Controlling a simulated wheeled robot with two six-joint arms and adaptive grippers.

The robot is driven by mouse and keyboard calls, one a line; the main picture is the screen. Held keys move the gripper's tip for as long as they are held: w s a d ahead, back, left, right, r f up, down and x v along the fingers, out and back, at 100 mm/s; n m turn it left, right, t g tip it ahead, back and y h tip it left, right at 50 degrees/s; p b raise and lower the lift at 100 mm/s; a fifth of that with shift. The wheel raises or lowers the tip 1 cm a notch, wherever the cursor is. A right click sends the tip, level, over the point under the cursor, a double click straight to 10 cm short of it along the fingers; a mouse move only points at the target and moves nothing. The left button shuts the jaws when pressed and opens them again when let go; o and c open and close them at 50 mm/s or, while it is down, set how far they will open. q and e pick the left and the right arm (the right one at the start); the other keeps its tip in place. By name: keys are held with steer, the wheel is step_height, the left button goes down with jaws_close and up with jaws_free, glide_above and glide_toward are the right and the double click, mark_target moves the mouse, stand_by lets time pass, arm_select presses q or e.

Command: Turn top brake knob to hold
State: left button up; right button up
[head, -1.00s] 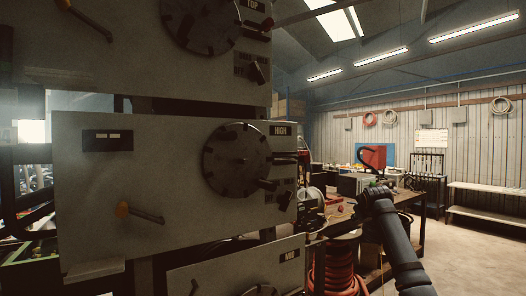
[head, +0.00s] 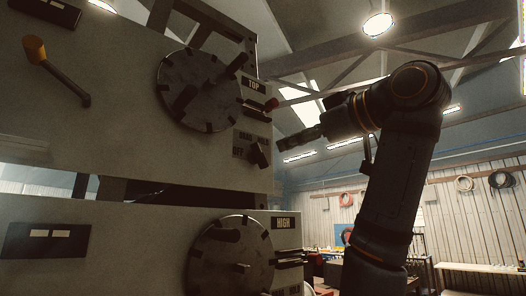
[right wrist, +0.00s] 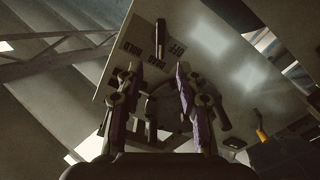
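The top brake knob (head: 259,155) is a small dark lever at the lower right corner of the top panel (head: 120,120), under the TOP label (head: 254,86). OFF and HOLD lettering is printed beside it. In the right wrist view the knob (right wrist: 160,40) is a dark bar beyond the fingertips, near the upside-down lettering. My right gripper (head: 286,143) points left toward the panel edge, just right of the knob and apart from it. In the right wrist view my right gripper (right wrist: 156,76) has its two fingers apart with nothing between them. My left gripper is out of view.
A large notched dial (head: 200,90) and a red-tipped part (head: 271,105) are close to the knob.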

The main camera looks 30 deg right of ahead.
mark_target(262, 152)
steer(key=w+p, duration=0.1)
steer(key=w, duration=0.2)
steer(key=w+p, duration=0.1)
steer(key=w, duration=0.1)
steer(key=shift+w+a+r+p, duration=0.25)
steer(key=shift+p, duration=0.1)
steer(key=w, duration=0.1)
steer(key=w+p, duration=0.1)
steer(key=w, duration=0.2)
steer(key=shift+w+a+f, duration=0.15)
steer(key=shift+a, duration=0.15)
steer(key=shift+w, duration=0.1)
steer(key=shift+s+d, duration=0.15)
steer(key=shift+s, duration=0.1)
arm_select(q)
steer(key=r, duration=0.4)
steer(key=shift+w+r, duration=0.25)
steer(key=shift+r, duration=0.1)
arm_select(e)
steer(key=shift+w+f, duration=0.1)
steer(key=shift+w, duration=0.1)
jaws_close()
